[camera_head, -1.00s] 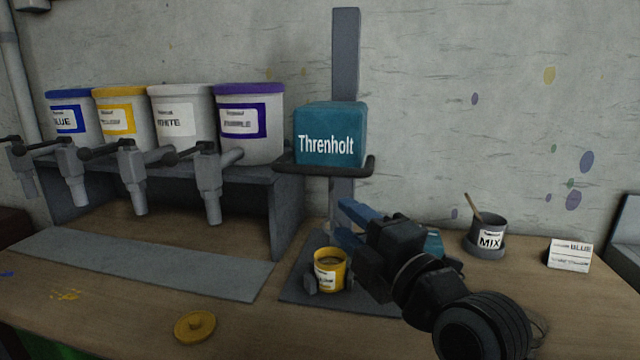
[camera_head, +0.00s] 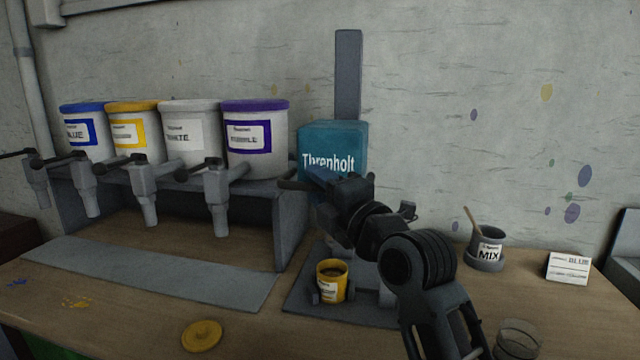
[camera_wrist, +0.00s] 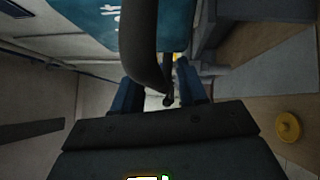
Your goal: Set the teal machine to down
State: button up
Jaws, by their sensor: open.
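The teal machine (camera_head: 332,140), lettered "Threnholt", is mounted on a grey upright post behind the bench. Its dark handle bar is largely hidden behind my gripper (camera_head: 318,182) in the head view. In the wrist view the curved dark bar (camera_wrist: 146,45) runs down from beside the teal body (camera_wrist: 100,22) toward the space between my blue fingers. My gripper is open, with the fingers apart on either side of the bar's lower part. I cannot tell whether they touch it. A yellow tin (camera_head: 331,281) stands on the base plate below the machine.
Several paint buckets with taps stand on a grey rack (camera_head: 290,215) at left. A yellow lid (camera_head: 202,335) lies at the front. A MIX cup (camera_head: 487,247), a label card (camera_head: 568,267) and a clear glass (camera_head: 517,340) are at right.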

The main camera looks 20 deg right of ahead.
grip_shut()
dwell(0.4)
